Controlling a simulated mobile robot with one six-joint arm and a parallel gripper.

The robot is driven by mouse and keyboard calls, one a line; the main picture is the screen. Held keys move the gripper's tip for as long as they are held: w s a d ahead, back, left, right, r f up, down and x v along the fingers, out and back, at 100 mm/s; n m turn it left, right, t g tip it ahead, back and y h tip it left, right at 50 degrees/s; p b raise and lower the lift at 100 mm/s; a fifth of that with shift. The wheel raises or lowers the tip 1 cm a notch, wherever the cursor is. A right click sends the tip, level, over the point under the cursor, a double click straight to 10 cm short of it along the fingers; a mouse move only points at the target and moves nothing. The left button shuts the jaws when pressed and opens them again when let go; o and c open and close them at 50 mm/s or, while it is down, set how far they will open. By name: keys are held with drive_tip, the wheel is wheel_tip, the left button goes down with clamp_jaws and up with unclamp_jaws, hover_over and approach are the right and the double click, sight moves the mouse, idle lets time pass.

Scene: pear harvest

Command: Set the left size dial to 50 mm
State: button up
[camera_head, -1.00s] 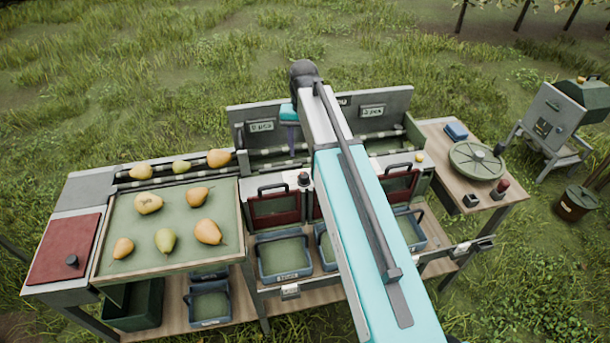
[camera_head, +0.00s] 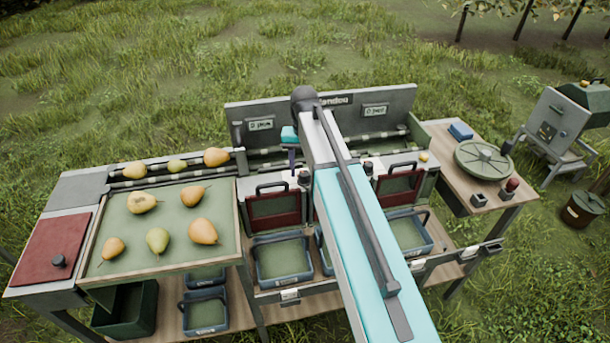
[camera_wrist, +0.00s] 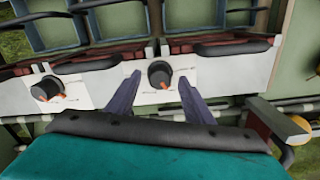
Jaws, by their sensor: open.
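The left size dial is a dark round knob (camera_head: 304,176) on a white panel beside the left red flap. The wrist view, turned about half round, shows this knob (camera_wrist: 159,72) near the middle, with an orange pointer toward its lower right. The scale marks are too small to read. My gripper (camera_head: 291,165) is open and empty, pointing down just behind the dial. In the wrist view its two dark fingers stand on either side of the knob, apart from it; their height over it is unclear. Another dial (camera_wrist: 47,88) shows at the wrist view's left.
Red flaps (camera_head: 274,208) and blue bins (camera_head: 283,262) sit in front of the dials. A tray (camera_head: 135,253) with several pears is at left. A grey backboard (camera_head: 400,98) stands behind. My arm hides the station's middle.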

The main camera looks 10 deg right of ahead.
drive_tip(key=shift+f, duration=0.6)
drive_tip(key=c, duration=1)
drive_tip(key=shift+c, duration=0.2)
drive_tip(key=shift+n, duration=0.4)
drive_tip(key=n, duration=1.1)
